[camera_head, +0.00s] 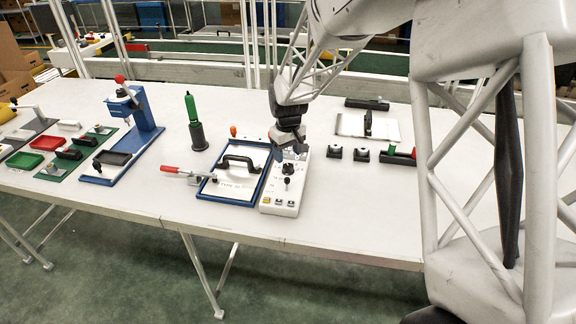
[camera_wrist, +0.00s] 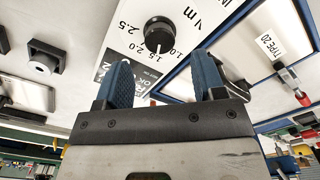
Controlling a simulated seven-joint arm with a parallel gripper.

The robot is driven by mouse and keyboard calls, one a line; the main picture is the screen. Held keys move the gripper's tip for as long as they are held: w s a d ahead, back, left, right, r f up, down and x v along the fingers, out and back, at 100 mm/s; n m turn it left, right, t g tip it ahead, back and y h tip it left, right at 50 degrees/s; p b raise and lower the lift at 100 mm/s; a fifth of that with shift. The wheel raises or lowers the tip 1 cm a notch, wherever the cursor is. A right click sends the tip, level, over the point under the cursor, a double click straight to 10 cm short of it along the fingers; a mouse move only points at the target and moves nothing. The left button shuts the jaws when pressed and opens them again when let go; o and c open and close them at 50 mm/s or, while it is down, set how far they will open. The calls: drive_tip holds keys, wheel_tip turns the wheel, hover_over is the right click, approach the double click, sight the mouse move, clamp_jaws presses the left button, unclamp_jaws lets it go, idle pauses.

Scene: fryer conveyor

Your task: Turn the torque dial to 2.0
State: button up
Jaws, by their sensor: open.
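The torque dial (camera_wrist: 158,32) is a round black knob with a white pointer line, on a white control box (camera_head: 281,198). In the wrist view, printed numbers 1.0, 1.5, 2.0 and 2.5 curve around it, with "N m" beside them. The pointer seems to aim near 1.5; the exact reading is hard to tell. My gripper (camera_wrist: 162,78) has two blue fingers, open and apart with nothing between them. The dial lies just beyond the fingertips, with no contact visible. In the head view my gripper (camera_head: 289,146) is over the far end of the box.
A blue-framed plate (camera_head: 213,192) with a black handle and red-tipped clamp stands left of the box. Black blocks (camera_head: 334,152) sit to the right. A green-topped bottle (camera_head: 194,122) and a blue press (camera_head: 142,108) stand farther left. The front table strip is clear.

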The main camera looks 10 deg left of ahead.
sight(288, 166)
drive_tip(key=shift+f, duration=2.75)
drive_tip(key=c, duration=0.9)
